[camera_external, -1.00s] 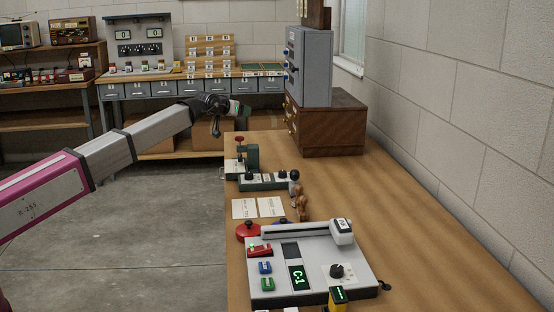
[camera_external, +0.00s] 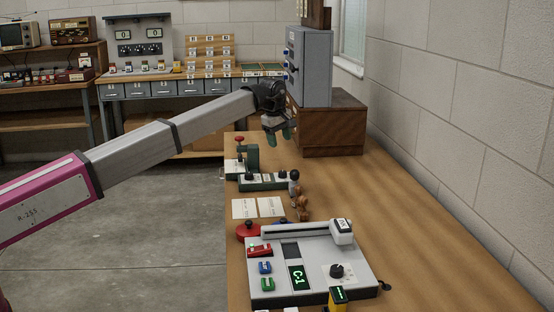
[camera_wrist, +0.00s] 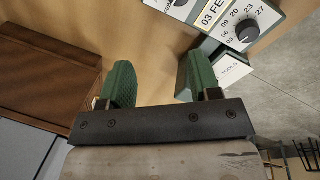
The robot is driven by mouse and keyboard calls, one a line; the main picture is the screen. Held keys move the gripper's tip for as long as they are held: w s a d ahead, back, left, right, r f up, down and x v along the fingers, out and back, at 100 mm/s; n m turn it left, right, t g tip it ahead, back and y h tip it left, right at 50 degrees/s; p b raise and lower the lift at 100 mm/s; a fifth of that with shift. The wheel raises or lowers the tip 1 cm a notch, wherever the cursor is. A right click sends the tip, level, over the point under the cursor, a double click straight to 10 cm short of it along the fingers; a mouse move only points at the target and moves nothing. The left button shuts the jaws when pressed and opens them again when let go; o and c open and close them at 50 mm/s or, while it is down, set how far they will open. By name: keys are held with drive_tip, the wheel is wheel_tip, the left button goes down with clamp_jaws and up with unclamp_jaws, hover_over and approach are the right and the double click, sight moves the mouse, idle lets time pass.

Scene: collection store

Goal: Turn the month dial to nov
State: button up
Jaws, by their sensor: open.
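The date unit (camera_external: 263,182) is a low dark green box with a pale face and dark knobs, on the bench in the external view. In the wrist view its window (camera_wrist: 214,12) reads "03 FE", with the rest cut off. A black knob ringed by numbers, the day dial (camera_wrist: 243,32), sits beside it. Another dark knob (camera_wrist: 180,3) is cut by the top edge; I cannot read its markings, so the month setting is not clear. My gripper (camera_external: 280,138) is open and empty above the bench, beyond the unit and apart from it. Its green fingers (camera_wrist: 158,78) point down.
A green press with a red knob (camera_external: 240,139) stands just behind the unit. A wooden cabinet (camera_external: 333,130) bears a grey box (camera_external: 310,68). The bench's right side is clear.

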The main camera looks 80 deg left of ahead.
sight(283, 171)
drive_tip(key=d+f+n, duration=0.1)
drive_tip(key=f, duration=0.2)
drive_tip(key=d+f+g, duration=0.1)
drive_tip(key=f, duration=0.3)
drive_tip(key=f+n+h, duration=0.1)
drive_tip(key=f, duration=0.3)
drive_tip(key=shift+w+d+n+g, duration=0.3)
drive_tip(key=shift+w+d, duration=0.05)
drive_tip(key=shift+d, duration=0.05)
drive_tip(key=c, duration=0.9)
